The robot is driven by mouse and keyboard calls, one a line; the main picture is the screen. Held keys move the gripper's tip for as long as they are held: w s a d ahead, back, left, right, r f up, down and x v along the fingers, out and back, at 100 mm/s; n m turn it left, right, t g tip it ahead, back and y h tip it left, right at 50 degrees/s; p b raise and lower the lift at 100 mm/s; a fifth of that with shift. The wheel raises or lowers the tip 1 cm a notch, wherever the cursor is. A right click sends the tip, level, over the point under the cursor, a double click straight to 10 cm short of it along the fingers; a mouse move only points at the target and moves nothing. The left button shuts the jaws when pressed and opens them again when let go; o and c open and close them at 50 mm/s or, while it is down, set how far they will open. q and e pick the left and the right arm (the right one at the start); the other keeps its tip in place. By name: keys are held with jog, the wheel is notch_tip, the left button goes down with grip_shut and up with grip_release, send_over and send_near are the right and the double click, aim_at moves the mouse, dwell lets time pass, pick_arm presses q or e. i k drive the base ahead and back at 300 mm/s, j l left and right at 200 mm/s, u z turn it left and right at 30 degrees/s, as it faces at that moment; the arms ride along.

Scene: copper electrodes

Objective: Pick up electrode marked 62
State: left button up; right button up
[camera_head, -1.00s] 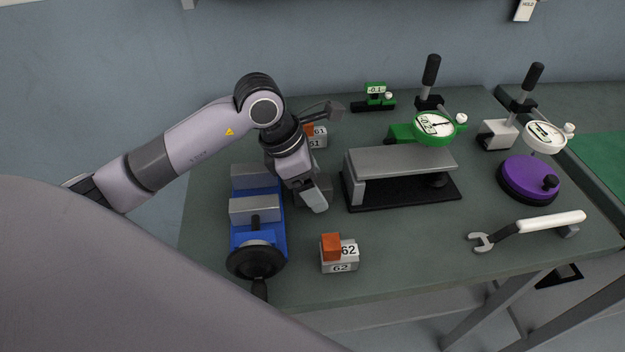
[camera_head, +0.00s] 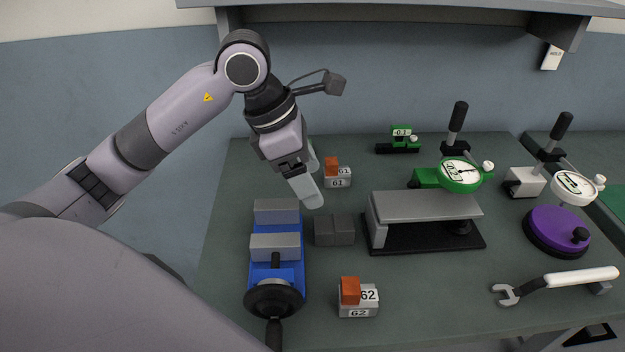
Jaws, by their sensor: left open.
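The electrode marked 62 (camera_head: 351,291) is an orange copper block on a light grey holder (camera_head: 359,312) with 62 labels. It stands on the bench near the front edge, right of the blue vise. My left gripper (camera_head: 313,185) is open and empty, above the back part of the bench. It is well behind and above electrode 62, apart from it. The electrode marked 61 (camera_head: 331,166) sits on a similar holder (camera_head: 338,180) just right of my left gripper. My right gripper is not in view.
A blue vise (camera_head: 290,270) with grey jaws stands at the left. A dark grey block (camera_head: 334,230), a grey stand (camera_head: 425,206), green dial gauge (camera_head: 459,175), purple disc (camera_head: 555,229) and wrench (camera_head: 555,281) are around. The bench (camera_head: 430,290) is free right of electrode 62.

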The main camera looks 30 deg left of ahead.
aim_at(354, 298)
jog(key=k, duration=0.95)
